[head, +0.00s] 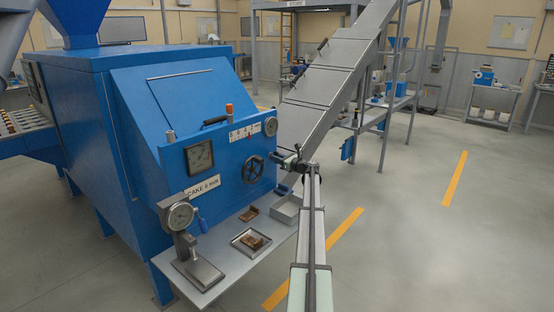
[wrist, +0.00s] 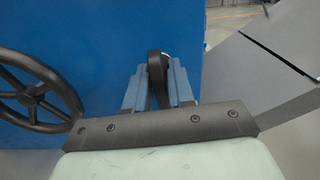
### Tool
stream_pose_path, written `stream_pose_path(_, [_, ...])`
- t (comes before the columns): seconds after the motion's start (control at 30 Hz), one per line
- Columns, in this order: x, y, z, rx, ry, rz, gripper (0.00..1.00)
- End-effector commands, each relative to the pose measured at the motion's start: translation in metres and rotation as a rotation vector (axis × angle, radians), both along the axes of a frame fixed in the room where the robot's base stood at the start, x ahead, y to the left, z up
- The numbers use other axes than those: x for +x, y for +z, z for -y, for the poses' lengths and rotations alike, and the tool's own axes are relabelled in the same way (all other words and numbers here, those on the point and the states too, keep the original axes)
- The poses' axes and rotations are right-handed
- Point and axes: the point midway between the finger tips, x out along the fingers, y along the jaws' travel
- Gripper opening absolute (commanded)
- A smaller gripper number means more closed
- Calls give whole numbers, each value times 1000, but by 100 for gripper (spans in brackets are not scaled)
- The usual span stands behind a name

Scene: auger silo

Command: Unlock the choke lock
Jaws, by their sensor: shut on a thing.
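A dark lever with a rounded end (wrist: 156,68), which looks like the choke lock, stands between my fingers in the wrist view. My gripper (wrist: 158,88) is shut on it, with one blue-grey finger on each side. The lever's lower part is hidden behind the fingers and the dark gripper plate. In the head view my gripper (head: 288,161) is at the right edge of the blue machine's front, right of the black handwheel (head: 253,169). The handwheel also shows at the left of the wrist view (wrist: 38,92). The lock's position cannot be told.
The blue machine's front (head: 225,160) carries gauges and a label. A shelf below it holds a dial-gauge stand (head: 183,240), a small tray (head: 250,242) and a grey box (head: 286,209). A grey inclined conveyor (head: 325,85) rises behind my gripper. The floor at right is clear.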

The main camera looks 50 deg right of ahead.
Motion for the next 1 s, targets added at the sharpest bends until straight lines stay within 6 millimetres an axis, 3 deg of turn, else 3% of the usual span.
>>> stream_pose_path(0.27, [0,0,0,-169,1,-1,0])
stream_pose_path(1.0, [0,-1,-1,-868,0,-2,0])
